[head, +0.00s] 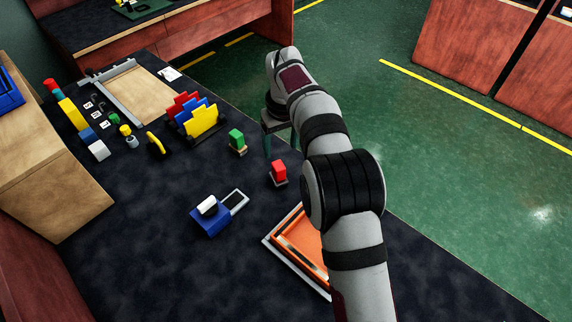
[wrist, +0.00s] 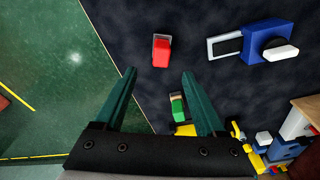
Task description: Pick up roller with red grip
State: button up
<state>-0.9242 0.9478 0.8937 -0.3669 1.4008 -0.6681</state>
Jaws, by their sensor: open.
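The roller with the red grip (head: 279,172) stands on the dark table, a red block on a darker base. It also shows in the wrist view (wrist: 161,51), a little beyond my fingertips and roughly centred between them. My gripper (head: 281,148) is open and empty, near the table's far-right edge, above and behind the red-grip roller in the head view. Its two teal fingers are spread in the wrist view (wrist: 159,74). They are apart from the roller.
A similar green-topped piece (head: 237,140) stands to the left of my gripper. A blue block with a white top (head: 211,218) and an orange tray (head: 282,254) lie nearer. Red, blue and yellow upright dividers (head: 202,121) stand further left. Dark tabletop is clear around the roller.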

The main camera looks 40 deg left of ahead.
aim_at(279, 165)
jog(key=f, duration=0.6)
jog(key=a+f, duration=0.1)
jog(key=f, duration=0.3)
jog(key=shift+w+a, duration=0.1)
grip_shut()
